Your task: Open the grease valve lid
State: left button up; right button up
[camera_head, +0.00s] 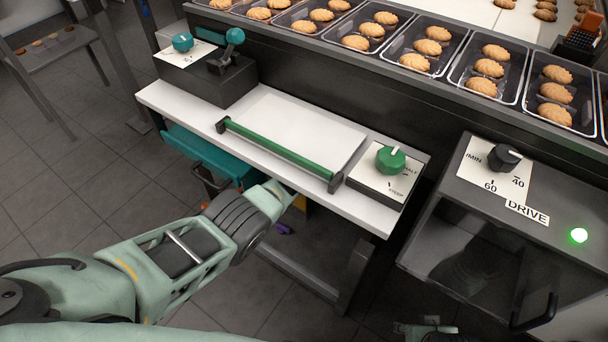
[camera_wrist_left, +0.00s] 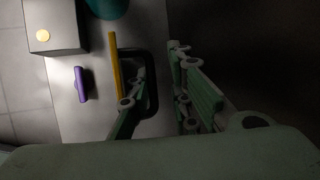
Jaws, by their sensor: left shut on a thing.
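My left gripper (camera_wrist_left: 158,88) is under the white bench, and its fingers are hidden in the head view. In the left wrist view its two green-padded fingers are either side of the upright bar of a black loop handle (camera_wrist_left: 153,92), shut on it. A yellow bar (camera_wrist_left: 114,66) stands at the handle's left side. I cannot make out a grease valve lid apart from this handle.
A purple bar (camera_wrist_left: 80,84) and a grey box with a lit round button (camera_wrist_left: 43,36) lie left of the handle. Above are the white bench (camera_head: 372,218), a green rail (camera_head: 280,149), a green knob (camera_head: 390,159) and the DRIVE box (camera_head: 470,215).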

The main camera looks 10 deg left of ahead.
pick_arm(q)
jog(key=shift+d, duration=0.3)
jog(key=v, duration=0.7)
jog(key=shift+w, duration=0.2)
jog(key=shift+s+a+r, duration=0.1)
jog(key=shift+s+r, duration=0.15)
jog(key=shift+s+a+f, duration=0.1)
jog(key=shift+s, duration=0.05)
